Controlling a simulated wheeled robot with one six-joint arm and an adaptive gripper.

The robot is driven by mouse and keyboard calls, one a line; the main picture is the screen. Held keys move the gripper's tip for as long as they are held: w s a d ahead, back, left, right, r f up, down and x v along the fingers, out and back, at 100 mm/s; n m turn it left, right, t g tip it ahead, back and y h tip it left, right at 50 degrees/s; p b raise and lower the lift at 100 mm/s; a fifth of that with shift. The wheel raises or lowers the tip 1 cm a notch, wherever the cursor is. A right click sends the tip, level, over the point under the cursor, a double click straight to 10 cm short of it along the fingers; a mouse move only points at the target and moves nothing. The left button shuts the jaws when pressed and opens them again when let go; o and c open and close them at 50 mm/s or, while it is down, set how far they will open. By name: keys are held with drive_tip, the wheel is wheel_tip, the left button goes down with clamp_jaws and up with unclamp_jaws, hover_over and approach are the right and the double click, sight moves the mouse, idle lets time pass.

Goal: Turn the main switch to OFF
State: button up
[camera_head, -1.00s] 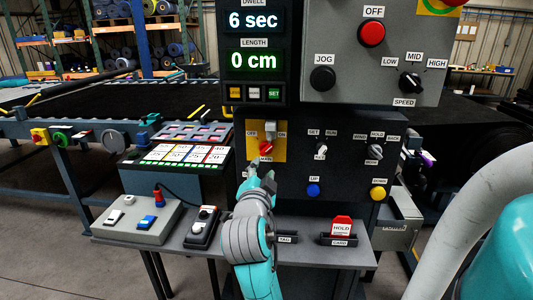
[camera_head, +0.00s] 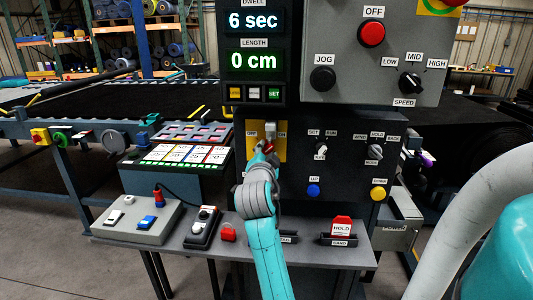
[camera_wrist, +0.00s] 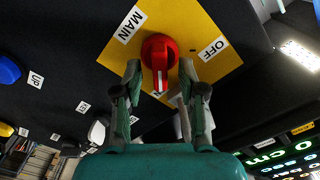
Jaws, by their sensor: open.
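The main switch is a red rotary knob (camera_wrist: 158,52) on a yellow plate (camera_wrist: 205,30), with a pale pointer mark on its handle. In the wrist view the mark points down toward my gripper; the plate carries MAIN and OFF labels, and another label is partly hidden behind a finger. In the head view the yellow plate (camera_head: 283,152) is on the dark panel, with the knob mostly covered by my gripper (camera_head: 267,151). My gripper (camera_wrist: 160,67) is open, with one finger on each side of the knob. Contact cannot be told.
To the right are small selector knobs (camera_head: 321,149), a blue button (camera_head: 313,190) and a yellow button (camera_head: 378,193).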

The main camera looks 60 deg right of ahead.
drive_tip(key=shift+c, duration=0.3)
clamp_jaws()
